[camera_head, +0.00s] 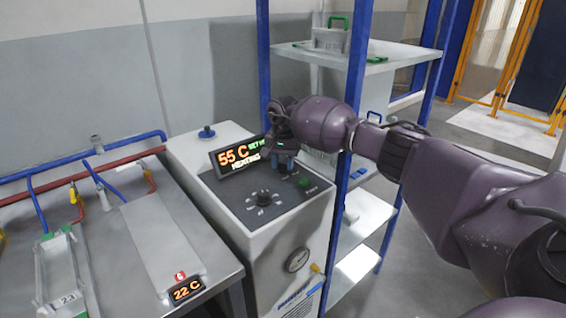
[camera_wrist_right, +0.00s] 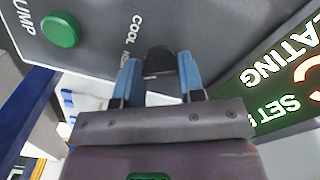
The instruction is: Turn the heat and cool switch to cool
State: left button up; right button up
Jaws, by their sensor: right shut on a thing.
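My right gripper (camera_head: 285,166) reaches down onto the panel of the grey control cabinet (camera_head: 225,190), just right of the display. In the right wrist view its two blue fingers (camera_wrist_right: 159,72) are shut on the black heat and cool switch (camera_wrist_right: 160,58), one on each side. The word COOL (camera_wrist_right: 136,24) is printed beside the switch, and a second word near it is too small to read surely. In the head view the gripper hides the switch. The display (camera_head: 240,157) reads 55 C and HEATING, with SET partly covered. My left gripper is not in view.
A green pump button (camera_wrist_right: 60,30) is beside the switch. A bench with a 22 C readout (camera_head: 187,289) is at the left.

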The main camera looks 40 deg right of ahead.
aim_at(283, 164)
dwell(0.3)
jog(key=m, duration=0.3)
jog(key=shift+b, duration=0.35)
jog(key=m, duration=0.3)
jog(key=shift+m, duration=0.3)
jog(key=m, duration=0.4)
jog(key=shift+w, duration=0.1)
jog(key=shift+m, duration=1.6)
jog(key=o, duration=0.9)
notch_tip(283, 164, up, 11)
jog(key=shift+f+p, duration=0.1)
jog(key=shift+p, duration=0.4)
